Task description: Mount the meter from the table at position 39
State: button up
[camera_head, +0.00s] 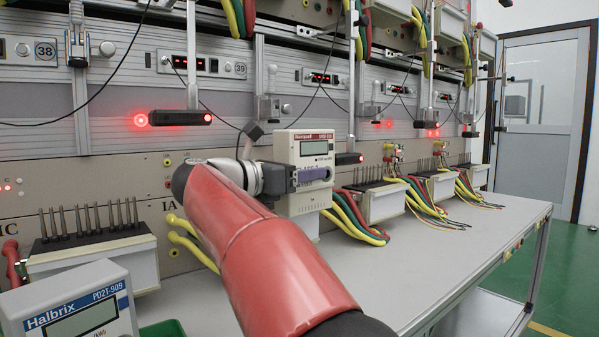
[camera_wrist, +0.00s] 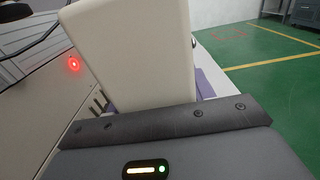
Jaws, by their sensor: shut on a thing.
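My gripper (camera_head: 310,176) is shut on a white meter (camera_head: 304,150) with a grey display and a dark red label strip. The meter is upright, its display facing the camera. In the wrist view the meter's pale casing (camera_wrist: 130,50) rises beyond my dark gripper (camera_wrist: 165,125). The label 39 (camera_head: 240,67) is on the rack panel up and to the left of the meter. A pale base (camera_head: 306,227) shows just under the meter; its upper part is hidden, and I cannot tell whether the two touch.
Another meter, marked Halbrix (camera_head: 75,307), stands at the front left. A terminal block with upright pins (camera_head: 90,248) is at the left. Terminal blocks (camera_head: 385,203) and coloured cables (camera_head: 352,218) line the rack at right. The grey tabletop (camera_head: 440,245) is clear at right.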

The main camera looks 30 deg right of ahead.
jog(key=shift+w+a, duration=0.15)
jog(key=shift+w, duration=0.6)
jog(key=shift+w+a+r+p, duration=0.15)
jog(key=shift+w+r+p, duration=0.1)
jog(key=shift+w+p, duration=0.55)
jog(key=w+p, duration=0.3)
jog(key=w+a+p, duration=0.1)
jog(key=w+p, duration=0.2)
jog(key=shift+w+a, duration=0.1)
jog(key=shift+w, duration=0.05)
jog(key=shift+w+a, duration=0.1)
jog(key=shift+w, duration=0.2)
jog(key=shift+w+f, duration=0.15)
jog(key=shift+f, duration=0.25)
jog(key=shift+f+b, duration=0.35)
jog(key=shift+b, duration=0.15)
jog(key=o, duration=1.4)
